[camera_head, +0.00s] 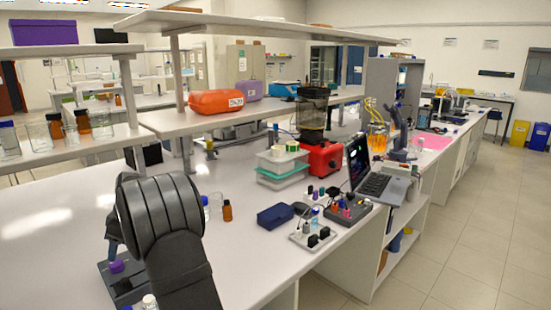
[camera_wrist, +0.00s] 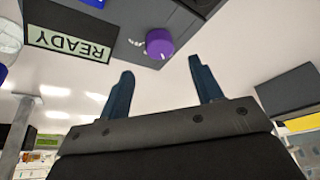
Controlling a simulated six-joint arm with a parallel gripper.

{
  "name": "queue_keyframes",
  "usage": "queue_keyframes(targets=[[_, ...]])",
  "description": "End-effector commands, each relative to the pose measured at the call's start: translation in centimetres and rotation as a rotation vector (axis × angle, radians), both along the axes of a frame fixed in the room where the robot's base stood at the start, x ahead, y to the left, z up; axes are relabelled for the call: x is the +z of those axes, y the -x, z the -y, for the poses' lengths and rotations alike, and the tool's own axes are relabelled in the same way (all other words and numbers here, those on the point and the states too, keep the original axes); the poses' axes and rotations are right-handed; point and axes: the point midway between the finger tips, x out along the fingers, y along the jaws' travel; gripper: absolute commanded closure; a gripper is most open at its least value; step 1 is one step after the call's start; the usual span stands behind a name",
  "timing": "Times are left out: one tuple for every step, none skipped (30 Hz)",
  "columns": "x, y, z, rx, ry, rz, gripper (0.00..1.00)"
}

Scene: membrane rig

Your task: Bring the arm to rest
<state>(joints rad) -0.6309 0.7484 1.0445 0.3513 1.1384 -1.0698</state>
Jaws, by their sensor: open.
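My gripper (camera_wrist: 160,65) shows in the wrist view with two dark blue fingers spread apart and nothing between them. Beyond the fingertips is a dark device (camera_wrist: 125,30) with a purple knob (camera_wrist: 160,43) and a pale green display (camera_wrist: 68,45) reading READY, upside down. In the head view my arm fills the left foreground and hides most of my gripper. The device (camera_head: 122,290) and its purple knob (camera_head: 117,267) show at the lower left, beside my arm.
Small bottles (camera_head: 227,210) stand just right of my arm. A blue box (camera_head: 275,216), a white rack (camera_head: 312,236) and a laptop (camera_head: 375,185) lie further right. A shelf (camera_head: 250,112) with an orange case (camera_head: 215,102) runs behind. Some bench is clear between.

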Motion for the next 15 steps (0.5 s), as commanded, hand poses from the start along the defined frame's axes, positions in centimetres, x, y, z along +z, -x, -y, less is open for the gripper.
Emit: queue_keyframes(targets=[[-1.1, 0.1, -0.4, 0.001, 0.002, -0.003, 0.41], [-1.6, 0.1, -0.6, 0.001, 0.002, -0.003, 0.41], [-2.3, 0.1, -0.9, 0.001, 0.002, -0.003, 0.41], [-2.8, 0.1, -1.1, 0.001, 0.002, -0.003, 0.41], [-3.3, 0.1, -1.3, 0.001, 0.001, -0.003, 0.41], [-3.8, 0.1, -1.5, 0.001, 0.001, -0.003, 0.41], [-4.1, 0.1, -1.7, 0.001, 0.001, -0.002, 0.41], [-4.5, 0.1, -1.8, 0.001, 0.001, -0.002, 0.41], [-4.9, 0.1, -2.0, 0.001, 0.001, -0.002, 0.41], [-5.2, 0.1, -2.1, 0.001, 0.001, -0.002, 0.41], [-5.4, 0.1, -2.2, 0.001, 0.001, -0.002, 0.41], [-5.6, 0.1, -2.3, 0.0, 0.0, -0.001, 0.41], [-5.8, 0.1, -2.4, 0.0, 0.0, -0.001, 0.41], [-5.9, 0.1, -2.4, 0.0, 0.0, 0.0, 0.41], [-6.0, 0.1, -2.5, 0.0, 0.0, 0.0, 0.41]])
